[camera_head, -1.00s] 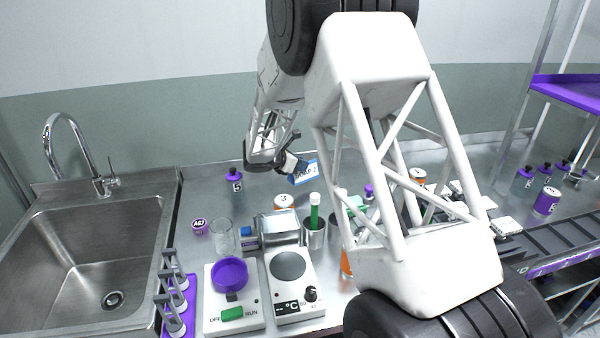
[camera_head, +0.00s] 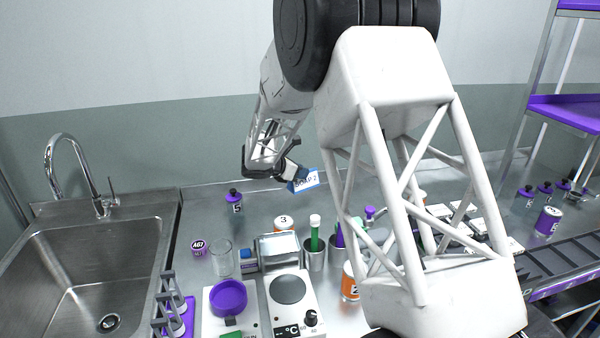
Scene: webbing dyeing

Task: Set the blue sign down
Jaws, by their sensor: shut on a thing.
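The blue sign (camera_head: 305,181) has a white face with dark lettering that seems to read "SOAP-2". It is near the back of the steel bench, right of my gripper (camera_head: 295,171). My gripper is shut on the sign at its left end. The sign looks slightly tilted. I cannot tell whether its lower edge touches the bench or hangs above it. The fingertips are small and partly hidden.
A purple-capped bottle (camera_head: 235,201) stands left of the sign. The bench (camera_head: 265,195) is bare around the sign. A sink (camera_head: 85,265) is left.

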